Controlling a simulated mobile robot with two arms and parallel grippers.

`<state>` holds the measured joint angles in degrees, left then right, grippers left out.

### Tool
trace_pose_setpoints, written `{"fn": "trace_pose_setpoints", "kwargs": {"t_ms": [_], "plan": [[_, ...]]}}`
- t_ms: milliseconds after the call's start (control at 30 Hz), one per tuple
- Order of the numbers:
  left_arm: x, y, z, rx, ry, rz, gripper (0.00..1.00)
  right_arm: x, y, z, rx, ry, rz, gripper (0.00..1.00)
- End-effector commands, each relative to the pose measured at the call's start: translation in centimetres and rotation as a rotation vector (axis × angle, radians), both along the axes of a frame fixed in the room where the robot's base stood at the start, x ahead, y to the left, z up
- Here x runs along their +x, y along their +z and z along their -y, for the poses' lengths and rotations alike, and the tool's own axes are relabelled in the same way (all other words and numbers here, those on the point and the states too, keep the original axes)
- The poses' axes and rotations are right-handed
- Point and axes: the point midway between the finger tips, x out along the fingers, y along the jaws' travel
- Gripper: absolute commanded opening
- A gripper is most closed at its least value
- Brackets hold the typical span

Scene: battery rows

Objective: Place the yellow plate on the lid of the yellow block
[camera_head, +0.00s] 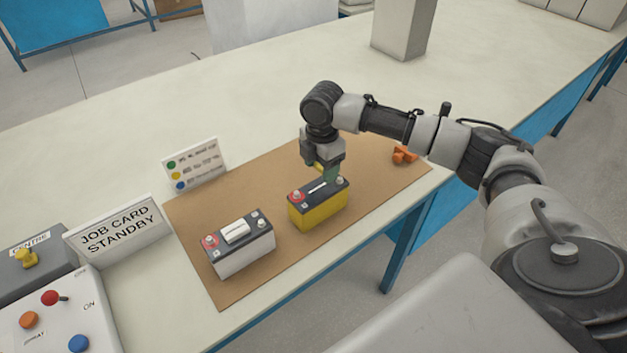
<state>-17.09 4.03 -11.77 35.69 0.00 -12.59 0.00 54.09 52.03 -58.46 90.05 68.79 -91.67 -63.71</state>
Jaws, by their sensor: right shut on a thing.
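The yellow block (318,211) is a battery-shaped box with a yellow body and a dark lid (311,195). It stands upright on the brown mat. Its lid has a red-ringed terminal and a white strip. My right gripper (327,172) is just above the far side of this lid, pointing down. It is shut on a small yellow thing (319,167), seemingly the yellow plate, mostly hidden by the jaws. I cannot tell whether it touches the lid. My left gripper is not in view.
A white block (244,258) with a dark lid and white piece on top stands left of the yellow block. A colour-dot card (195,165), a job card (117,232) and a button panel (57,318) stand left. An orange object (403,155) lies right on the brown mat (196,228).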

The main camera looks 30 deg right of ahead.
Motion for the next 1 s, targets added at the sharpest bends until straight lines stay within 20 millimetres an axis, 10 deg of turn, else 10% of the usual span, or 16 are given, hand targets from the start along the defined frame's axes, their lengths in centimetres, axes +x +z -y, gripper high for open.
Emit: {"fn": "trace_pose_setpoints", "kwargs": {"t_ms": [867, 900, 1000], "plan": [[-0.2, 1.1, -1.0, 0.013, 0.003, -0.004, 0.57, 0.2, -5.4, -1.8, -0.001, -0.001, 0.0, 0.36], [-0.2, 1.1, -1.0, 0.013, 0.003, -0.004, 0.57, 0.2, -5.5, -1.8, -0.002, -0.001, 0.0, 0.6], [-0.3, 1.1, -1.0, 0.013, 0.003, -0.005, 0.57, 0.2, -5.5, -1.8, -0.002, -0.001, 0.001, 0.75]]}}
